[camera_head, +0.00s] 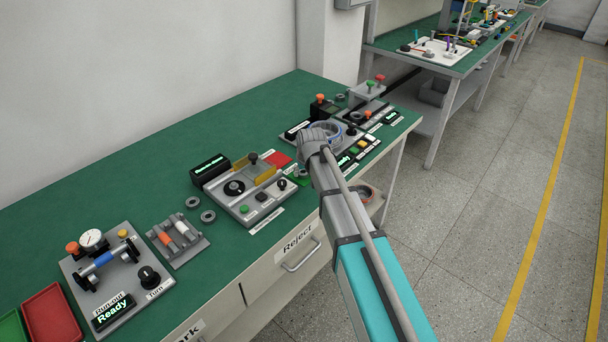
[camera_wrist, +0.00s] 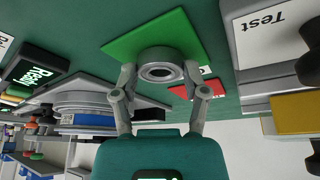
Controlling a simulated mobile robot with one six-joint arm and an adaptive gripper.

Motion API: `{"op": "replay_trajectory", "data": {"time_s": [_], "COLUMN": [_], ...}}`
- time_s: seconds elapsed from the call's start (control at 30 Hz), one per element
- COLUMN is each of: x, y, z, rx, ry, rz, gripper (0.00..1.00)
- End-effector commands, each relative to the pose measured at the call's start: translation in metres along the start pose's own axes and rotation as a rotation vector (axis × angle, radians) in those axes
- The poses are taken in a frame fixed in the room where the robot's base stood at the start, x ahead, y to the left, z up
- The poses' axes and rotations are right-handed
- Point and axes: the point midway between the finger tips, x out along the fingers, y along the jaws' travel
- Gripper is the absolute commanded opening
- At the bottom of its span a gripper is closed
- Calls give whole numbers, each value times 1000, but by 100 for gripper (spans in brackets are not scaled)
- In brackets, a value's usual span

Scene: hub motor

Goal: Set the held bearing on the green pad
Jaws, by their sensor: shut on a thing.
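In the wrist view my gripper (camera_wrist: 160,76) is shut on a grey ring-shaped bearing (camera_wrist: 160,72), one fingertip on each side of it. The green pad (camera_wrist: 135,42) lies directly beyond the bearing, which covers part of the pad's near edge. Whether the bearing touches the pad or is just above it, I cannot tell. In the head view my arm hides most of my gripper.
A red pad (camera_head: 279,160) lies beside the grey test station (camera_head: 246,190); the red pad also shows in the wrist view (camera_wrist: 204,91). Loose rings (camera_head: 208,216) lie left of the station. Devices with a lit "Ready" display crowd the bench right of my arm.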

Motion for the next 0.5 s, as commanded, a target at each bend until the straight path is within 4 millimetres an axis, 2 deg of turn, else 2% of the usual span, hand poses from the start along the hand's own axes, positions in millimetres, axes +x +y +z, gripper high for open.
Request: {"op": "replay_trajectory", "data": {"time_s": [0.43, 0.47, 0.5], "x": [4, 3, 2], "y": [0, 0, 0], "z": [2, 1, 1], "rx": [0, 0, 0], "ry": [0, 0, 0], "rz": [0, 0, 0], "gripper": [10, 60, 67]}}
